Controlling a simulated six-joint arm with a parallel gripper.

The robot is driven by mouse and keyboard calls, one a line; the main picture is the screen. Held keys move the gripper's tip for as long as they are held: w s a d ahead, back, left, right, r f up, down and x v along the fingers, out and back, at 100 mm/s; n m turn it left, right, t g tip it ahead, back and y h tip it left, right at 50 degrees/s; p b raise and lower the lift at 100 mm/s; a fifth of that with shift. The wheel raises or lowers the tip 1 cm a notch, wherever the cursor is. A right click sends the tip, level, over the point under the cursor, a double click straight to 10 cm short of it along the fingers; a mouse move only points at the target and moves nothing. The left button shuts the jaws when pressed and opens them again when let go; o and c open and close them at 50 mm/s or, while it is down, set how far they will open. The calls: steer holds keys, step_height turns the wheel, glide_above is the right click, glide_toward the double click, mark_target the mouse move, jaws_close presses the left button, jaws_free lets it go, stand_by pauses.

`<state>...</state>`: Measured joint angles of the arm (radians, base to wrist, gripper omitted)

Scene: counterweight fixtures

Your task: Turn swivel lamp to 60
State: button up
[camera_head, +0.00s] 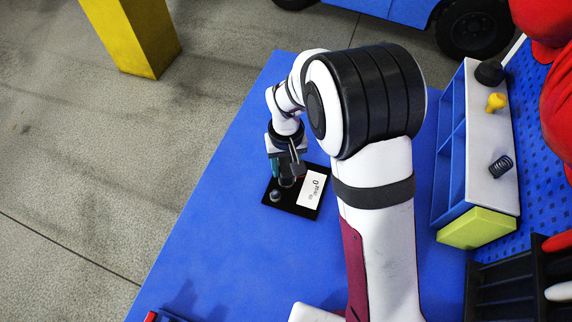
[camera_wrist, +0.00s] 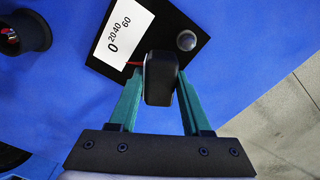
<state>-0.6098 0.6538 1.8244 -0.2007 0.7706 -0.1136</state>
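The swivel lamp's black head (camera_wrist: 160,78) stands over a black base plate (camera_wrist: 185,20) with a white scale card (camera_wrist: 121,36) printed 0, 20, 40, 60. In the head view my gripper (camera_head: 288,172) is down at the plate (camera_head: 285,207) and hides most of the lamp.
A round grey knob (camera_wrist: 186,40) sits on the plate's corner. A shelf unit (camera_head: 480,140) with small items stands at the right, behind my arm. A dark cup-like object (camera_wrist: 22,32) is at the wrist view's upper left.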

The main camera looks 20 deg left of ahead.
jaws_close()
steer(key=shift+a, duration=0.1)
steer(key=shift+m, duration=0.3)
steer(key=m, duration=0.5)
steer(key=shift+m, duration=0.4)
steer(key=m, duration=0.5)
steer(key=shift+w, duration=0.15)
steer(key=shift+m, duration=0.4)
steer(key=o, duration=0.6)
jaws_free()
